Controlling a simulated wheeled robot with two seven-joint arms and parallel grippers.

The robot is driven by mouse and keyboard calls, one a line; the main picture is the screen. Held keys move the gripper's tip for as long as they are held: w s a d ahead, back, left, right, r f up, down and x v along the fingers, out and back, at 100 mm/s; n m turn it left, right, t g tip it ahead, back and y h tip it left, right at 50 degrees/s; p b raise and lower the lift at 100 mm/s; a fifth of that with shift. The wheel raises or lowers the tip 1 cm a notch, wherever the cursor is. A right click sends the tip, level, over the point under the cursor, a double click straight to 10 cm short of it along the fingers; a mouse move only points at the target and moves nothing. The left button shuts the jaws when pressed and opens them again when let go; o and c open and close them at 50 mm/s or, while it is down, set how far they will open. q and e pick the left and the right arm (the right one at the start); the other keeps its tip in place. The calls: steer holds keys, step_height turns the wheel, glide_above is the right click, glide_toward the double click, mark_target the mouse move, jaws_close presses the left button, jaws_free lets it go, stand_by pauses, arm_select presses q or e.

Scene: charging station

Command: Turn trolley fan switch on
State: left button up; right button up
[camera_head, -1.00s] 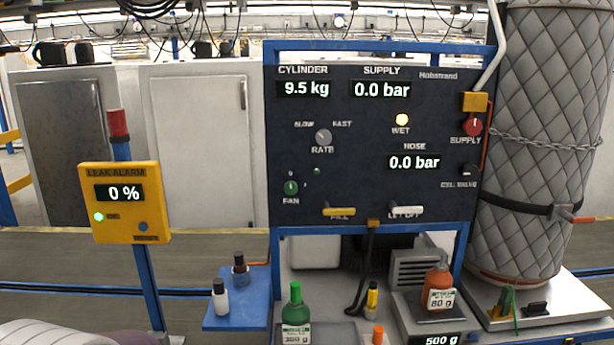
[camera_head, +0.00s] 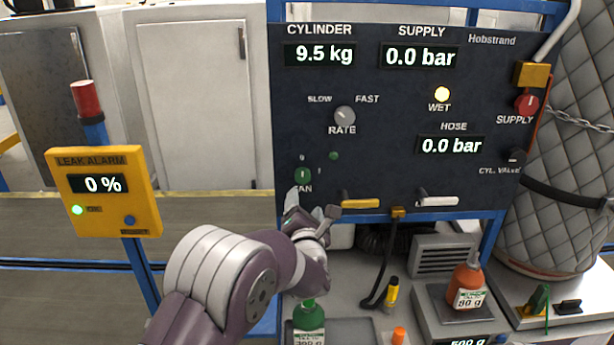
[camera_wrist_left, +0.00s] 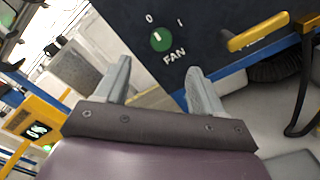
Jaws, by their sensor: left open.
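The fan switch is a round green knob (camera_head: 303,175) at the lower left of the dark control panel (camera_head: 390,95), with the FAN label partly hidden by my gripper. In the left wrist view the green knob (camera_wrist_left: 160,39) shows a pale mark pointing toward the 0, with a 1 to its right. My left gripper (camera_head: 312,204) is just below the knob and apart from it. In the left wrist view its two fingers (camera_wrist_left: 158,78) are spread open and empty, with the knob beyond them. My right gripper is not in view.
A yellow fill lever (camera_head: 360,204) is close to the right of my left gripper, with a white lever (camera_head: 438,201) further right. A yellow leak alarm box (camera_head: 103,190) stands at the left. Green (camera_head: 309,318) and orange (camera_head: 467,284) bottles are below.

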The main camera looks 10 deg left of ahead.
mark_target(303, 178)
arm_select(q)
steer(key=p+x, duration=0.5)
steer(key=x, duration=0.6)
steer(key=shift+a+f, duration=0.1)
steer(key=shift+f, duration=0.05)
steer(key=shift+w+a, duration=0.15)
steer(key=shift+w, duration=0.4)
steer(key=shift+w+f, duration=0.1)
steer(key=shift+w, duration=0.1)
steer(key=shift+c, duration=1)
steer(key=c, duration=0.9)
steer(key=shift+o, duration=0.2)
steer(key=shift+f, duration=0.1)
